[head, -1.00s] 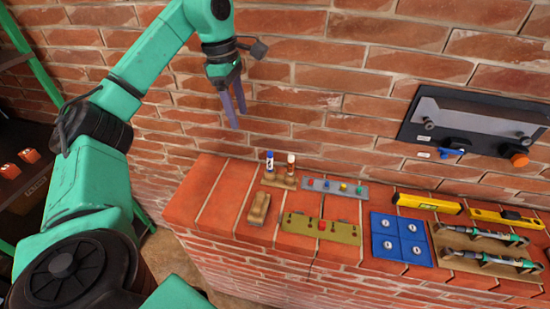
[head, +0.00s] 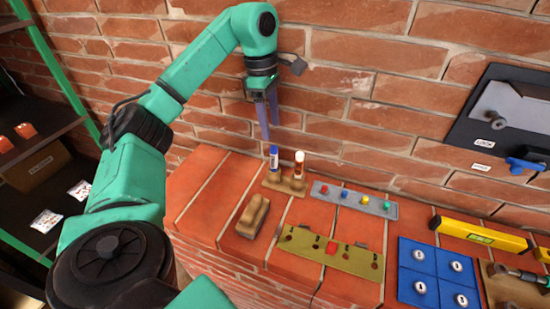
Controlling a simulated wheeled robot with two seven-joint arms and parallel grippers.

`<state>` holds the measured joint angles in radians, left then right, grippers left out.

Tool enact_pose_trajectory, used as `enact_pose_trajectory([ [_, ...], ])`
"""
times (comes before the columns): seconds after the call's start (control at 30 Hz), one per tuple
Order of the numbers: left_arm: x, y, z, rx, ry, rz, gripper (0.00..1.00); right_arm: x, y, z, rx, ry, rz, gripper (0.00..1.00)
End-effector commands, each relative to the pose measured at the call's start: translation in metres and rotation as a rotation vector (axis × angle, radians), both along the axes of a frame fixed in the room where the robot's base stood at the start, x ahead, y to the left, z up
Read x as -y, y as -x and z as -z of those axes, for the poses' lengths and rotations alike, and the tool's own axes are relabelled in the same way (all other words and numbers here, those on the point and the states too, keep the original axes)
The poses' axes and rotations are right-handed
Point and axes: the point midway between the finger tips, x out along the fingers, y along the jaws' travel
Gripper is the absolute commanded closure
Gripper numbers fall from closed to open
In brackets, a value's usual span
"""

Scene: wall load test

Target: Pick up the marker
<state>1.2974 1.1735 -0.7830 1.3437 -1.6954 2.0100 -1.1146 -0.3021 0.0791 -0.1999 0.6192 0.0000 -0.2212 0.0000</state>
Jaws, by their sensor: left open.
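A white marker with a blue cap (head: 274,158) stands upright in a wooden holder (head: 271,184) on the brick ledge. A second upright item with a white top and a brown-orange body (head: 299,165) stands beside it in the same holder. My left gripper (head: 269,131) points down just above the blue-capped marker. Its two purple fingers are slightly apart with nothing visible between them. In this view the fingertips end close to the marker's top; I cannot tell the depth between them. My right gripper is not in view.
A wooden eraser-like block (head: 252,216) lies in front of the holder. A grey strip with coloured knobs (head: 335,193), an olive strip (head: 300,243), a blue panel (head: 418,258) and a yellow level (head: 480,235) lie to the right. The brick wall (head: 380,100) rises close behind.

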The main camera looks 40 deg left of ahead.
Motion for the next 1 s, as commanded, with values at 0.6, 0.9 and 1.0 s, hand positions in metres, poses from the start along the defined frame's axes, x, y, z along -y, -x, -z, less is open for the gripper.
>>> enact_pose_trajectory([
  [0.6, 0.01, -0.002, 0.107, -0.001, -0.001, -0.002, 0.4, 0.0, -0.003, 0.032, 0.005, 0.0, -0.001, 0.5],
  [0.9, 0.011, -0.003, 0.108, 0.0, 0.0, -0.001, 0.86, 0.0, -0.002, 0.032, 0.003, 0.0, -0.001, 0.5],
  [1.0, 0.011, -0.003, 0.108, 0.0, 0.0, -0.001, 1.0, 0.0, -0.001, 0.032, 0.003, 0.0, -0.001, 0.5],
])
